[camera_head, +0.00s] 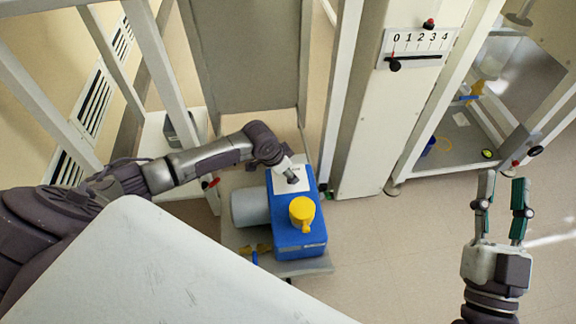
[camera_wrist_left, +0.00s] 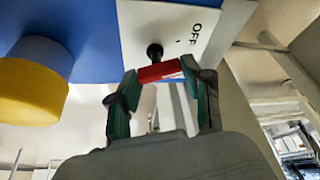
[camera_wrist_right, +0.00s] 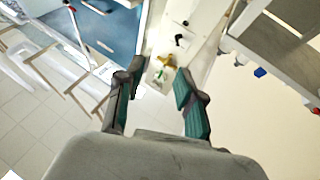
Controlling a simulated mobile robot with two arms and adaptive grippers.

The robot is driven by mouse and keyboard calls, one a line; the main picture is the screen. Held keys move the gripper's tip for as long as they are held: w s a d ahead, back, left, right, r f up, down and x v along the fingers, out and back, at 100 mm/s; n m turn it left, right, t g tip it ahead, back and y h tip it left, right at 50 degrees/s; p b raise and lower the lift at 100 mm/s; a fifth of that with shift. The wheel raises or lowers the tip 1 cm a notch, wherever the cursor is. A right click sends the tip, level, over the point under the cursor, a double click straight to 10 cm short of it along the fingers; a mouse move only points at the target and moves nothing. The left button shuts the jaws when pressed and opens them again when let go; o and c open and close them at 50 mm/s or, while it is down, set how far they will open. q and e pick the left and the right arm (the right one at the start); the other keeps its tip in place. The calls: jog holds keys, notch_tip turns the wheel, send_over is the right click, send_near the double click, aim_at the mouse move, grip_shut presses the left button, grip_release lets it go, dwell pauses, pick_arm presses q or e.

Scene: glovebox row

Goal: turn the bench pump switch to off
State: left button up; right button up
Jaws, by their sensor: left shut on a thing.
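The bench pump is a blue box (camera_head: 288,235) with a yellow knob (camera_head: 302,211) and a grey motor cylinder (camera_head: 249,207) on its left. My left gripper (camera_head: 289,172) is at the pump's white switch plate, partly hidden by its own wrist in the head view. In the left wrist view the fingers (camera_wrist_left: 160,75) are shut on the red switch handle (camera_wrist_left: 159,72), right beside a black pivot knob (camera_wrist_left: 154,50). The word OFF is printed on the white plate (camera_wrist_left: 186,28) to the upper right of it. My right gripper (camera_head: 505,178) is open and empty, away from the pump.
The pump stands on a narrow grey shelf (camera_head: 310,268). A white column with a 0-to-4 scale panel (camera_head: 420,46) stands to the right behind it. An enclosure with a shelf (camera_head: 465,145) stands further right. A pale surface (camera_head: 150,270) fills the lower left. Floor is clear between pump and right gripper.

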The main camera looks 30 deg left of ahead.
pick_arm(q)
jog(key=shift+r+n+p, duration=0.15)
jog(key=shift+n+p, duration=0.25)
jog(key=shift+p, duration=0.4)
jog(key=shift+n+p, duration=0.3)
jog(key=shift+p, duration=0.2)
pick_arm(e)
notch_tip(320, 180, down, 13)
jog(key=d+g+h, duration=0.2)
jog(key=g+h, duration=0.1)
jog(key=g, duration=0.6)
jog(key=shift+s+f, duration=0.15)
jog(key=shift+s, duration=0.1)
jog(key=shift+d, duration=0.1)
pick_arm(q)
jog(key=o, duration=1.2)
jog(key=shift+c, duration=0.2)
jog(key=v, duration=1.1)
jog(key=shift+s+d+r, duration=0.2)
jog(key=shift+s+r, duration=0.15)
